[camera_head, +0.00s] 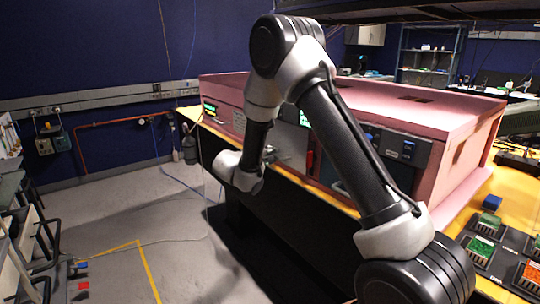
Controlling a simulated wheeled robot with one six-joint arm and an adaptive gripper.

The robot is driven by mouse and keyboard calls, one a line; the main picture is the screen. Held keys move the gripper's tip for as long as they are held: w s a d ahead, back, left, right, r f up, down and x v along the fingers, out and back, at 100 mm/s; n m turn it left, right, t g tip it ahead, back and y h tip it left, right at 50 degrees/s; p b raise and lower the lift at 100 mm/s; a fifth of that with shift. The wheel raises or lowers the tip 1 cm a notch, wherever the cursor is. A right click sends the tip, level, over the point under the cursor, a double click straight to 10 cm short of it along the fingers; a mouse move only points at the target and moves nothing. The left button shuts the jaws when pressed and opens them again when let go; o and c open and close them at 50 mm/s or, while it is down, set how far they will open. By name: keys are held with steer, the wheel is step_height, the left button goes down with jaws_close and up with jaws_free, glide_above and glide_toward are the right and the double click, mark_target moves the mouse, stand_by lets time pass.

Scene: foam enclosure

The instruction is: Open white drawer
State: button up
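The pink foam enclosure (420,107) stands on a long yellow-topped bench, its front panels facing left and toward me. A pale grey-white front panel (291,143) shows behind my arm, left of a red part (310,161). I cannot tell for sure whether it is the white drawer, or whether it is open. My arm reaches over the bench, with its wrist low in front of the enclosure. My gripper (270,155) is small and mostly hidden at the wrist, close to the panels. Its fingers and any contact cannot be made out.
Black bins with green (481,248) and orange (529,274) contents sit on the bench at the right. A blue block (491,202) lies near them. A dark shelf overhangs the enclosure at the top. Grey floor with a yellow line (148,272) is open at the left.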

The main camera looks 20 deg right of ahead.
jaws_close()
steer(key=s+a, duration=0.4)
steer(key=a, duration=0.9)
steer(key=s+a, duration=0.4)
steer(key=a, duration=0.8)
steer(key=shift+s+a, duration=0.2)
steer(key=shift+a, duration=0.2)
jaws_free()
steer(key=v, duration=1.2)
